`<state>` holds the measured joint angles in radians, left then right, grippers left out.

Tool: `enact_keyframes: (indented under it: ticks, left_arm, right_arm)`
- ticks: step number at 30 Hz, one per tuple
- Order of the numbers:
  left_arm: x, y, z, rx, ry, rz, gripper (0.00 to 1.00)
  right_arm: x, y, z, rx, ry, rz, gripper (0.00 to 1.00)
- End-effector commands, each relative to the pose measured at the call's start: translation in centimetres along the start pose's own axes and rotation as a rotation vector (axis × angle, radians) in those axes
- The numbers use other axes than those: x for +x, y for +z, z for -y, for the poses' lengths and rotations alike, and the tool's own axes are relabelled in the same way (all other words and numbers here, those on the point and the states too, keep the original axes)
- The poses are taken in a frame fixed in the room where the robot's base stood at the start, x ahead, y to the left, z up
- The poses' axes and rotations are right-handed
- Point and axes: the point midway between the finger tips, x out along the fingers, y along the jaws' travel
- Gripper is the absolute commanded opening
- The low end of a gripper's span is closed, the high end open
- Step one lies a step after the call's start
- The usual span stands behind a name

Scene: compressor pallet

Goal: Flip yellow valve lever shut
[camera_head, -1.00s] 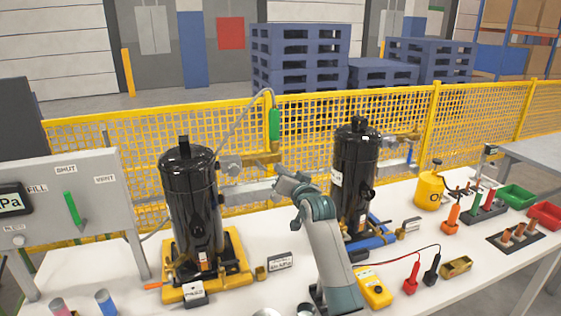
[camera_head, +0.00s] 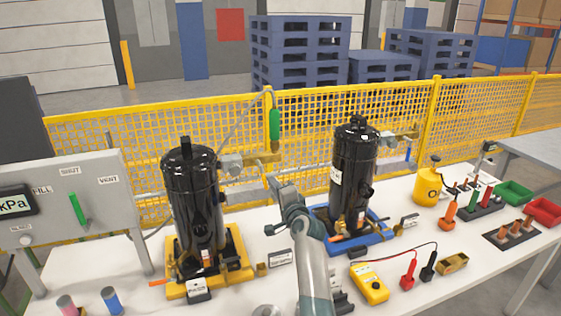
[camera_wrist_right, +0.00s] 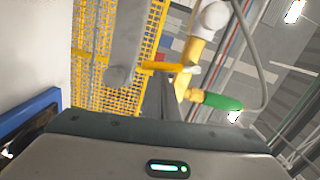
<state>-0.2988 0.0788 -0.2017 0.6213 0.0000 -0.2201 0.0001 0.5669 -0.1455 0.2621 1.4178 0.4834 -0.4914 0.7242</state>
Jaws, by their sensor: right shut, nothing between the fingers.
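The yellow-brass valve part (camera_head: 267,159) sits below an upright green handle (camera_head: 275,125), beside the left black compressor (camera_head: 195,200). In the right wrist view a yellow lever-like bar (camera_wrist_right: 162,66) runs sideways near a green grip (camera_wrist_right: 222,102). I cannot tell exactly how the bar joins the valve. My right gripper (camera_head: 279,184) is below and slightly right of the valve in the head view. Its narrow dark fingers (camera_wrist_right: 165,90) are shut and empty, pointing toward the yellow bar. I cannot tell whether they touch it. My left gripper is not in view.
The right compressor (camera_head: 353,175) stands close to my right arm on a blue base. A control panel (camera_head: 80,185) is at left. A yellow meter (camera_head: 369,282), probes and small bins crowd the table's right side. A yellow mesh fence (camera_head: 330,128) stands behind.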

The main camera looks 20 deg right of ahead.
Motion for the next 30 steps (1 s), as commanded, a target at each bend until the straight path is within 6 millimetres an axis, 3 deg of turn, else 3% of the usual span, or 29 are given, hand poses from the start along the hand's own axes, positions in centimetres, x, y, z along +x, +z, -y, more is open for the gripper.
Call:
enact_keyframes:
  ticks: [3,30]
  left_arm:
    - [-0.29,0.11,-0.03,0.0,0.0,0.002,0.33]
    - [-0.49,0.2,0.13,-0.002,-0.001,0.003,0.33]
  right_arm:
    - [0.0,0.29,-0.18,0.07,-0.002,0.001,0.0]
    - [0.04,0.66,-0.49,0.06,-0.002,0.002,0.0]
